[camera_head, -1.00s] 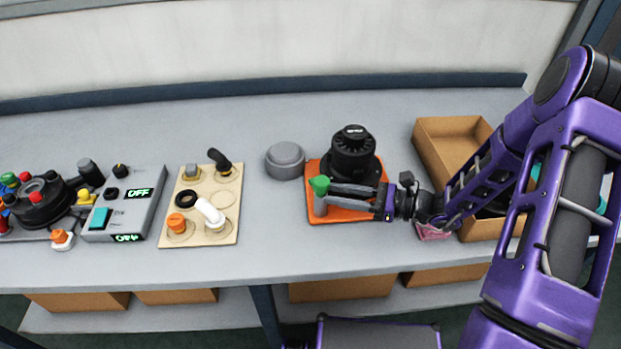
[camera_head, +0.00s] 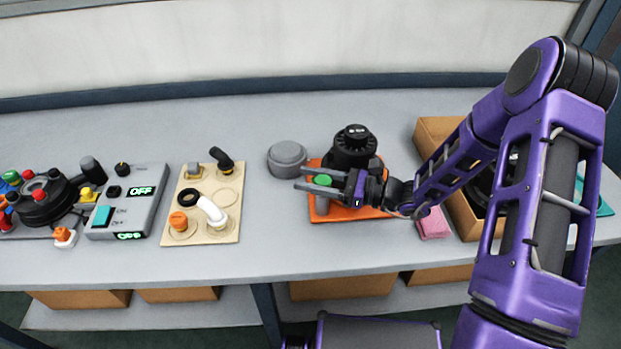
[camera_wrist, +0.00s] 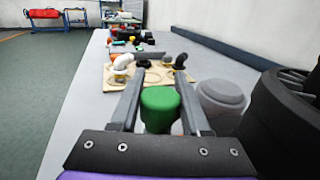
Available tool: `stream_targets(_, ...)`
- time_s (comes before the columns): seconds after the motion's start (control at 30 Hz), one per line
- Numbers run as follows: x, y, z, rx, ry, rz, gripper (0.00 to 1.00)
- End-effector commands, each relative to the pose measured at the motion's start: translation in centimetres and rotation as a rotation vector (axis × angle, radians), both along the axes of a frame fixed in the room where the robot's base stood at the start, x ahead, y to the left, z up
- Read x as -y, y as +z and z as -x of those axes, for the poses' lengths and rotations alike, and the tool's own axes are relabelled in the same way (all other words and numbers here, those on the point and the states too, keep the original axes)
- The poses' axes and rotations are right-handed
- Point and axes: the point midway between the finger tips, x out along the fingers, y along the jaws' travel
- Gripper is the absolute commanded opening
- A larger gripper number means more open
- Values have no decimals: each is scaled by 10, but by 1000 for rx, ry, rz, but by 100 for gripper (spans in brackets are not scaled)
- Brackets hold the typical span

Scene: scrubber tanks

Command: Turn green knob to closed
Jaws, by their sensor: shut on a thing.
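The green knob (camera_head: 322,181) tops a grey post at the left front of an orange base plate (camera_head: 357,213). It also shows in the wrist view (camera_wrist: 160,107), between the two grey fingers. My gripper (camera_head: 308,182) reaches in from the right, with its fingers around the knob and their tips past it on the left. My gripper is shut on the green knob. A black ribbed cap on a black body (camera_head: 354,148) stands on the same plate behind the gripper. The wrist and fingers hide part of the plate and post.
A grey round button (camera_head: 287,158) stands close behind and left of the fingertips. A beige board with handles (camera_head: 226,233) and a grey switch box (camera_head: 150,205) lie further left. A cardboard box (camera_head: 440,134) and a pink block (camera_head: 434,224) are to the right, near my arm.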

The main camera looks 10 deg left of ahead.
Motion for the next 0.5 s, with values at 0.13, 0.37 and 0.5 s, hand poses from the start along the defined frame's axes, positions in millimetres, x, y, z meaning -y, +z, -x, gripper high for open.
stream_targets(0.13, 0, -1, 0, -1, 0, 1, 0)
stream_targets(0.37, 1, -1, 0, -2, -13, 1, 0)
stream_targets(0.5, 1, -1, -1, -3, -52, 0, 0)
